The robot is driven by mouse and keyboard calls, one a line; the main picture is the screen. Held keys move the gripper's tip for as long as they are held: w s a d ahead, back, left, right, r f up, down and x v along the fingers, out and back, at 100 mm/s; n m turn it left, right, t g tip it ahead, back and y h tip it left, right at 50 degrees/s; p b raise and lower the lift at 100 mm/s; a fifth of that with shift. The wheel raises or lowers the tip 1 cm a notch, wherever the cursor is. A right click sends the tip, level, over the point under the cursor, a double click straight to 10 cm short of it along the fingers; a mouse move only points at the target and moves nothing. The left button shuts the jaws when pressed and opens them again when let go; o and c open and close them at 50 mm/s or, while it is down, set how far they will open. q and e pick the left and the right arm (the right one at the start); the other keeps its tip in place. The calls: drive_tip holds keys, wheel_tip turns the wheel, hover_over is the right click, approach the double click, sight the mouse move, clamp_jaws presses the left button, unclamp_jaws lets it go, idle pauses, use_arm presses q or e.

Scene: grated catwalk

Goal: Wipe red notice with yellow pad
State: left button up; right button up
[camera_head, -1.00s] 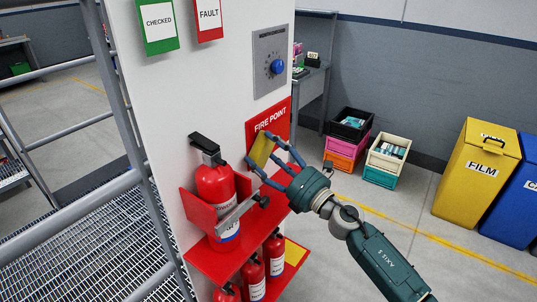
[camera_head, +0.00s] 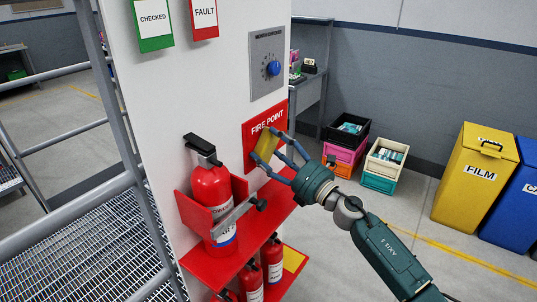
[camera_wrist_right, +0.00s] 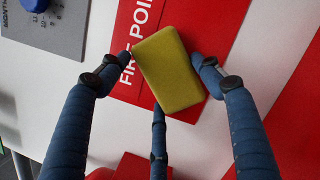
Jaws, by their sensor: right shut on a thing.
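The red notice (camera_head: 251,124), lettered FIRE POINT, is fixed on the white panel. It also shows in the right wrist view (camera_wrist_right: 138,20), partly behind the pad. My right gripper (camera_head: 272,150) is shut on the yellow pad (camera_head: 264,143). In the right wrist view the pad (camera_wrist_right: 170,69) sits tilted between the blue fingers (camera_wrist_right: 164,72), over the notice's lettering. Whether the pad touches the notice I cannot tell. My left gripper is not in view.
A red shelf (camera_head: 208,265) with a fire extinguisher (camera_head: 211,188) and its grey clamp juts out below the notice. A grey dial plate (camera_head: 264,48) with a blue knob is above. Crates (camera_head: 383,165) and a yellow FILM bin (camera_head: 475,178) stand on the floor to the right.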

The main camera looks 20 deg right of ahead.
drive_tip(key=shift+s+a+r+p, duration=0.15)
drive_tip(key=shift+s+a+p, duration=0.4)
drive_tip(key=shift+a, duration=0.2)
drive_tip(key=shift+s+a+p, duration=0.5)
drive_tip(key=shift+s+a, duration=0.15)
drive_tip(key=shift+a, duration=0.3)
drive_tip(key=shift+v, duration=0.8)
drive_tip(key=shift+s+d+r+b, duration=0.1)
drive_tip(key=shift+s+d+b, duration=0.3)
drive_tip(key=shift+s+d, duration=1.1)
drive_tip(key=shift+s, duration=0.1)
